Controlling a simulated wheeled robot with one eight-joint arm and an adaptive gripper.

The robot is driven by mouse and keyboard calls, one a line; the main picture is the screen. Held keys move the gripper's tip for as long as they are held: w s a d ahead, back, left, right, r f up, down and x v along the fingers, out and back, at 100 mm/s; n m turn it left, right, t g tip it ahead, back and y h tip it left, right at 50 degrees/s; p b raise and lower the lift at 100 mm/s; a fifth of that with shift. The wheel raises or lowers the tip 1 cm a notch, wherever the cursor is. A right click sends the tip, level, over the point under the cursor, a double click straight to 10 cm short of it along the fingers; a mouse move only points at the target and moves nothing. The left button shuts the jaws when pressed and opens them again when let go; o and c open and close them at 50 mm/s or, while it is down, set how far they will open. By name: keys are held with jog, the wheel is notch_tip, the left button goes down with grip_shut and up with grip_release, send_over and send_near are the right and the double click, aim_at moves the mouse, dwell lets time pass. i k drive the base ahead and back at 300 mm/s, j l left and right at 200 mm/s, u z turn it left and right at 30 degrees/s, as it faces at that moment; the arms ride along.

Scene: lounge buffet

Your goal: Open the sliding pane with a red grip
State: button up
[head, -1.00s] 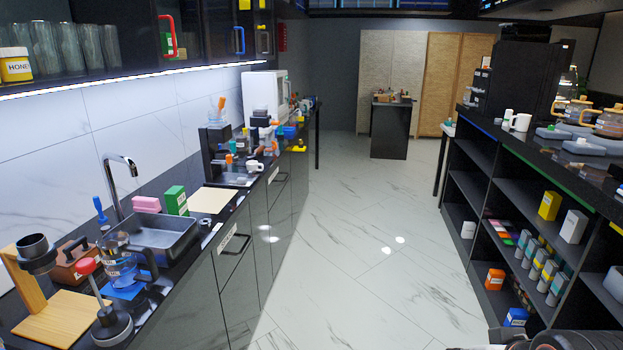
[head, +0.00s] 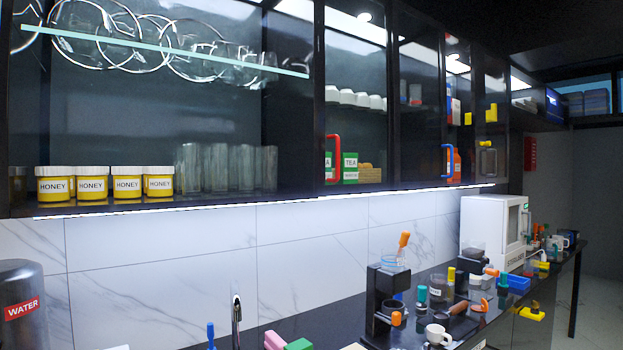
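The red grip (head: 335,158) is an upright handle on a glass pane (head: 357,55) of the black wall cabinet. It sits near the lower left edge of that pane, in the middle of the head view. Behind the pane I see white cups (head: 355,98) on an upper shelf and green tea boxes (head: 350,166) on the lower one. The pane spans its bay; no clear gap shows at its edges. My gripper is not in view.
A blue grip (head: 447,161) and yellow grips (head: 491,113) are on panes further right. Honey jars (head: 91,183) and glasses (head: 227,167) stand in the left bay. Below, the counter holds a black coffee machine (head: 376,300), a white cup (head: 438,334) and a white appliance (head: 492,230).

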aim_at(324, 189)
jog(key=i+l+u, duration=0.25)
jog(key=l+u, duration=0.25)
jog(key=l, duration=0.25)
jog(key=i+l+u, duration=0.25)
jog(key=l, duration=0.2)
jog(key=k, duration=0.1)
